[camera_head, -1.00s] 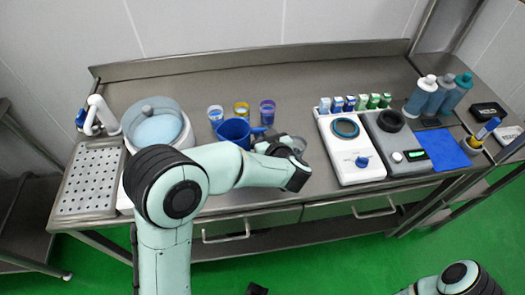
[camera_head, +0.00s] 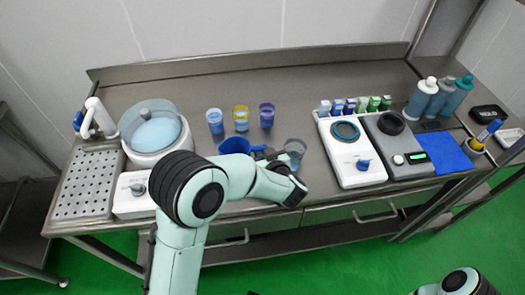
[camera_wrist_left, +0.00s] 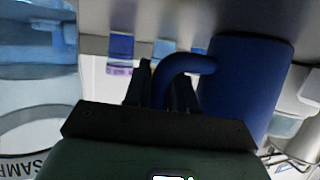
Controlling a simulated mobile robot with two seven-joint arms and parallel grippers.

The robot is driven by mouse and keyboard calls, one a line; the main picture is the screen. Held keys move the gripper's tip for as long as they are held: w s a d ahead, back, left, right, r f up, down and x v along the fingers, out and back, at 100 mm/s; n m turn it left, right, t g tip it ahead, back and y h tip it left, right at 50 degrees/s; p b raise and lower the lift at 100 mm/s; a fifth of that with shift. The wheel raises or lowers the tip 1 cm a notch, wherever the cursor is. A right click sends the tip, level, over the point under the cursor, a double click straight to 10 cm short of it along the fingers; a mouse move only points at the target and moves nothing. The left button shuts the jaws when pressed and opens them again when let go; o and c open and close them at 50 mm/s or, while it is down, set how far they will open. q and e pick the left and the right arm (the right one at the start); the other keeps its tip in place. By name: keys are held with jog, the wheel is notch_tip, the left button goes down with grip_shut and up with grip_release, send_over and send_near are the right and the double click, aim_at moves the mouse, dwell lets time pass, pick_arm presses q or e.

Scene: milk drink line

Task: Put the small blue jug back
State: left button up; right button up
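The small blue jug (camera_head: 235,146) is at the front middle of the steel table, partly hidden by my left arm. In the left wrist view the jug (camera_wrist_left: 245,85) stands at the right, its curved handle reaching between my fingers. My left gripper (camera_head: 266,153) is at the jug's right side, mostly hidden by its own wrist. The left wrist view shows its dark fingers (camera_wrist_left: 162,88) closed about the handle. I cannot tell whether the jug's base touches the table. My right gripper is out of view.
A clear cup (camera_head: 295,147) stands just right of my gripper. Cups with blue (camera_head: 215,121), yellow (camera_head: 241,118) and purple (camera_head: 267,115) bands stand behind the jug. A round white bath (camera_head: 155,133) and perforated tray (camera_head: 87,185) are left; a white device (camera_head: 350,155) is right.

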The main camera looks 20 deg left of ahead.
pick_arm(q)
jog(key=o, duration=0.3)
jog(key=shift+r, duration=0.25)
jog(key=v, duration=1.2)
jog(key=shift+p, duration=0.35)
